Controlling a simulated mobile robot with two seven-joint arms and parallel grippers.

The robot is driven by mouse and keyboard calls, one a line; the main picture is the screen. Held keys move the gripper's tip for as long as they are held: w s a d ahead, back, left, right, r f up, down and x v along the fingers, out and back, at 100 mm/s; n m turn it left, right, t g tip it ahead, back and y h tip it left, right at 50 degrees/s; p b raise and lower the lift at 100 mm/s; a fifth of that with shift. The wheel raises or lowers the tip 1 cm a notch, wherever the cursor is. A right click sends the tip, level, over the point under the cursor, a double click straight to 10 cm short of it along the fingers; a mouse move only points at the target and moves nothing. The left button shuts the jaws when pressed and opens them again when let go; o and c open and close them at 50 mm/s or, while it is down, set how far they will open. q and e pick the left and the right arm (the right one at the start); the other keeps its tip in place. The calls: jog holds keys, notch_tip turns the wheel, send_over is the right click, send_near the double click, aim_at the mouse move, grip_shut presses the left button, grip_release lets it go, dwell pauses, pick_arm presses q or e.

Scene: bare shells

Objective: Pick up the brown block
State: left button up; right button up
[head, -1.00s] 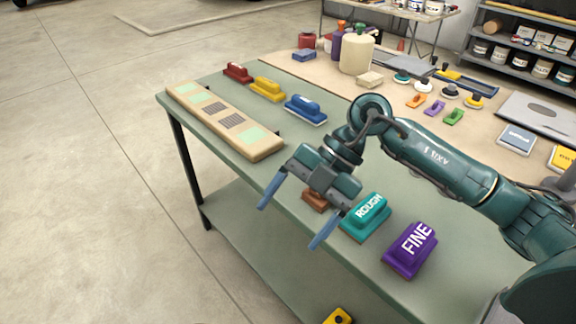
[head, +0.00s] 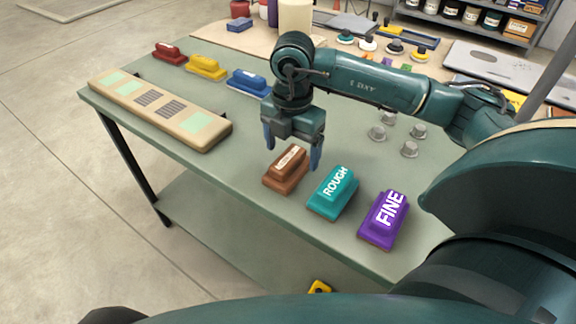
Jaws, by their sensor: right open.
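The brown block (head: 287,170) is a sanding block with a pale label on top. It sits on the green-grey table in the head view, left of the teal ROUGH block (head: 332,193). My right gripper (head: 293,154) is open and points down, with its two blue fingertips just behind and above the brown block. The right fingertip overlaps the block's right edge in the picture; I cannot tell whether it touches. Nothing is held between the fingers. My left gripper is not in view.
A purple FINE block (head: 384,219) stands right of the teal one. Red (head: 169,54), yellow (head: 206,68) and blue (head: 249,83) blocks line the far side. A long beige board (head: 160,112) lies along the left edge. Small grey knobs (head: 409,149) stand to the right.

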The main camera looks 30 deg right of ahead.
aim_at(288, 157)
jog(key=f, duration=0.5)
jog(key=shift+w+a, duration=0.2)
jog(key=shift+w, duration=0.15)
jog(key=shift+c, duration=0.4)
jog(key=c, duration=1)
notch_tip(288, 157, up, 10)
jog(key=shift+r, duration=0.1)
jog(key=shift+c, duration=0.2)
jog(key=o, duration=0.4)
jog(key=shift+c, duration=1.2)
